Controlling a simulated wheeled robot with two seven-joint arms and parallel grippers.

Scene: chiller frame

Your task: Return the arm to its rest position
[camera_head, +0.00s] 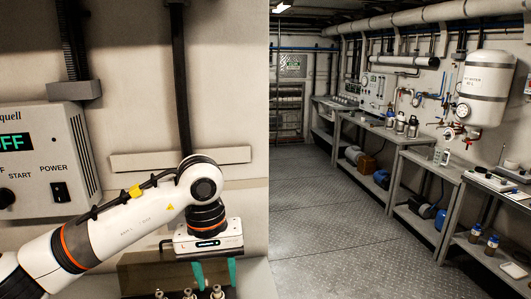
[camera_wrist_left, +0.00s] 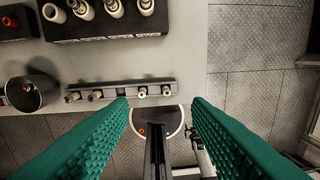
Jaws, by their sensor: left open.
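My left arm reaches in from the left in the head view, bent at the elbow. A narrow rack (camera_wrist_left: 122,90) with several small fittings lies beyond the fingertips on a grey surface. My right gripper is not seen in either view.
A control box (camera_head: 48,155) with a display and POWER switch is on the wall at left. A dark cup (camera_wrist_left: 32,94) and a black block (camera_wrist_left: 105,29) with several pale cylinders stand on the grey surface. Workbenches (camera_head: 400,140) line the right wall; the floor (camera_head: 330,220) between is clear.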

